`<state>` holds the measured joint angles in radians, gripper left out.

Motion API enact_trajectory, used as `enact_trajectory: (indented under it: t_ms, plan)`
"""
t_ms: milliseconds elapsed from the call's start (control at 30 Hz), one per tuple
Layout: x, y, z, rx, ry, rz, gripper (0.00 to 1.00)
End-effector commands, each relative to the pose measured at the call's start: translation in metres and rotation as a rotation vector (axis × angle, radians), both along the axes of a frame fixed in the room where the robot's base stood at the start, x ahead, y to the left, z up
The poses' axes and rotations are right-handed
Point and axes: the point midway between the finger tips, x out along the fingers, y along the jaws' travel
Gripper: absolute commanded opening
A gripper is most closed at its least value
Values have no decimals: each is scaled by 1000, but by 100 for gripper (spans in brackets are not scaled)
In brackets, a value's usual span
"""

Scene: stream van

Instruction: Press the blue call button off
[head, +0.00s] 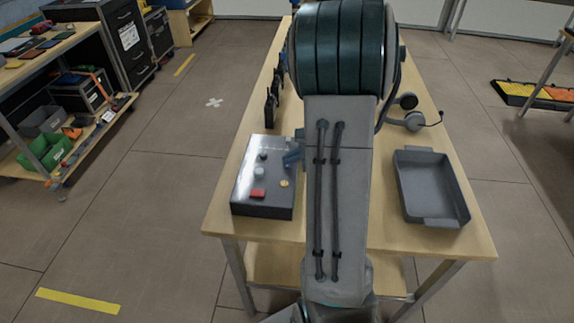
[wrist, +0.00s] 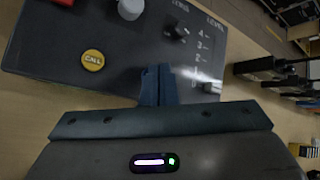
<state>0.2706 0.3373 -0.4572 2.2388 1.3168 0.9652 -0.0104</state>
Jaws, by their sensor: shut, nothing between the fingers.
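The control box (head: 240,192) is grey and lies on the table left of my arm. Its round button marked CALL (wrist: 93,60) looks yellow-orange, not blue; it also shows in the head view (head: 284,183). No blue button is visible. My gripper (wrist: 158,70) is shut and empty, its blue fingers together over the panel, right of the CALL button in the wrist view. In the head view my gripper (head: 292,160) is at the box's right edge, partly hidden by my arm. I cannot tell whether the fingertips touch the panel.
The panel also carries a red control (head: 257,193), a grey knob (wrist: 131,8) and a black knob (wrist: 176,32) near a LEVEL scale. A grey tray (head: 432,215) and a headset (head: 414,121) lie right of my arm. Several black devices (head: 271,102) stand behind the box.

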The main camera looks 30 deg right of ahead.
Motion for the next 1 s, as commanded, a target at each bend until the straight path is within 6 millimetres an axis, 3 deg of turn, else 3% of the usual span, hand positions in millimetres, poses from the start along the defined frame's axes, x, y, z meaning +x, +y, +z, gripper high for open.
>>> enact_trajectory:
  t_ms: [633, 1000]
  plan:
    - [0, 0, -3, 1, 0, -1, 0]
    - [0, 0, 9, 0, 0, 0, 0]
